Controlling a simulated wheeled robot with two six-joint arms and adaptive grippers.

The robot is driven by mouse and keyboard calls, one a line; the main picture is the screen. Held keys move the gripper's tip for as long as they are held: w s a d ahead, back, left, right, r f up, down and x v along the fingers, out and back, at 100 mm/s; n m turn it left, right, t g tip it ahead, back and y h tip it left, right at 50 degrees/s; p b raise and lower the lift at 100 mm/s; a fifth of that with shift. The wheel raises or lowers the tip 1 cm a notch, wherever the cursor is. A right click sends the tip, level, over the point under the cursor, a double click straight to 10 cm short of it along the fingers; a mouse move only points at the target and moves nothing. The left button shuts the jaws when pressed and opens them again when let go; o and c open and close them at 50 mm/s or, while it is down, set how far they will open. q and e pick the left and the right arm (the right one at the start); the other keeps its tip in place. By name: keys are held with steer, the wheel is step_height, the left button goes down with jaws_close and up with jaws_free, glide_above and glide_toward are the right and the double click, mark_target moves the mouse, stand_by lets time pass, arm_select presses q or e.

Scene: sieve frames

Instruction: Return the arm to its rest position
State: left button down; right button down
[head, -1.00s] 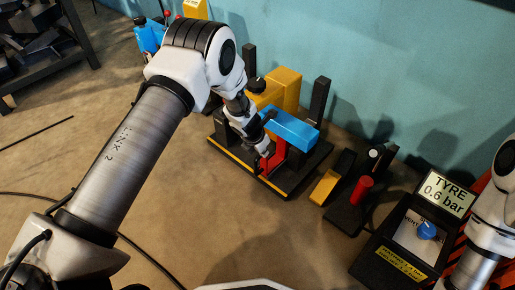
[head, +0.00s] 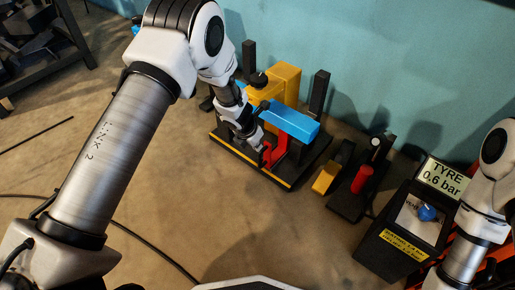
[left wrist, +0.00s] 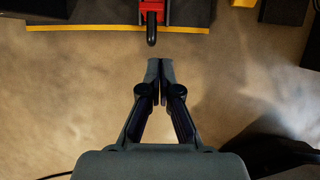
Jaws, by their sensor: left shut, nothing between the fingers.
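My left arm comes in from the left in the head view. Its gripper (head: 262,158) is beside the front of a black-based machine (head: 250,172) with a blue bar (head: 290,122), a yellow block (head: 286,80) and a red part (head: 278,150). In the left wrist view the left gripper (left wrist: 160,62) is shut and empty. Its fingertips are a little short of a black-tipped red lever (left wrist: 151,22), with a gap between them. My right arm (head: 485,190) shows at the right edge of the head view; its gripper is not clearly visible.
A black box with a blue knob (head: 427,213) and a sign reading "TYRE 0.6 bar" (head: 442,181) stands at the right. A red cylinder (head: 362,180) and a yellow pedal (head: 326,178) are beside the machine. A dark rack (head: 45,50) stands upper left. Bare floor lies in front.

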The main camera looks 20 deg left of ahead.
arm_select(q)
steer(key=v, duration=0.4)
steer(key=shift+s+a+r+p, duration=0.1)
steer(key=shift+r+p, duration=0.3)
